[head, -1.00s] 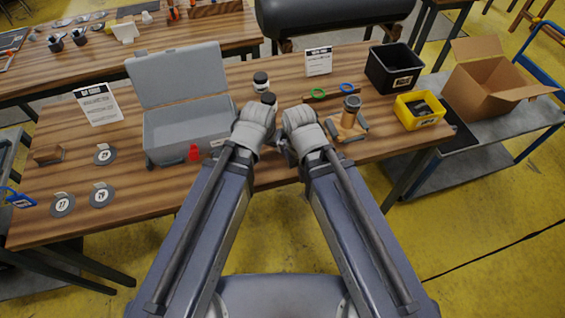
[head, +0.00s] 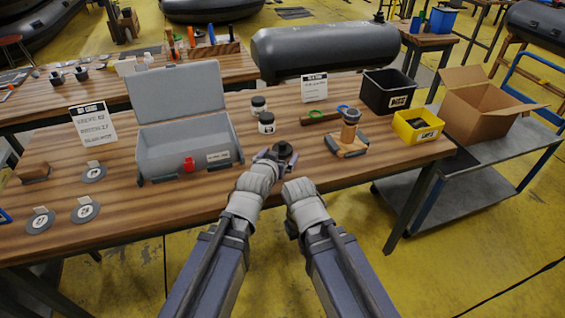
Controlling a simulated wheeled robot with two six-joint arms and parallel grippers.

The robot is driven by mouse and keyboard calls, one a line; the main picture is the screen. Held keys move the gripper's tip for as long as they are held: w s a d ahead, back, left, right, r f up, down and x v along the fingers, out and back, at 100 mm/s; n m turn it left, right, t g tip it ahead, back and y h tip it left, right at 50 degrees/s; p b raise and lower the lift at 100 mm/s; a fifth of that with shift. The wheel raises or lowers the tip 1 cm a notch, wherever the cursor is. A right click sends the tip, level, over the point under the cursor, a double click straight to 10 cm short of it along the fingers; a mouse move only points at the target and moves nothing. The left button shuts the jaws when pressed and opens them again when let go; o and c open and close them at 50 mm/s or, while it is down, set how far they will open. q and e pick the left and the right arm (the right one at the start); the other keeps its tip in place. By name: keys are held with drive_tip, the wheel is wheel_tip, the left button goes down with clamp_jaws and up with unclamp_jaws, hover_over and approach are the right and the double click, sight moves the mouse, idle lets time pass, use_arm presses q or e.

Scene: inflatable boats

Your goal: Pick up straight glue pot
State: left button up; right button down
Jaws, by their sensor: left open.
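Two small glue pots with black lids and pale labels stand upright on the wooden table: the rear one (head: 258,106) and the front one (head: 267,123). Both look straight-sided; I cannot tell them apart by shape. My left gripper (head: 274,157) is open at the table's front edge, just short of the front pot and apart from it. A dark round piece (head: 285,150) shows at its jaws; I cannot tell what it is. My right arm's end (head: 303,190) is to the right and lower, its jaws hidden.
An open grey case (head: 185,152) stands left of the pots. A sign (head: 314,88) stands behind.

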use_arm(q)
drive_tip(key=shift+b+x, duration=1.35)
drive_tip(key=shift+x, duration=2.6)
drive_tip(key=shift+a+r, duration=0.15)
drive_tip(key=shift+a, duration=0.05)
drive_tip(key=c, duration=1.3)
wheel_tip(320, 180, up, 10)
drive_tip(key=p, duration=1)
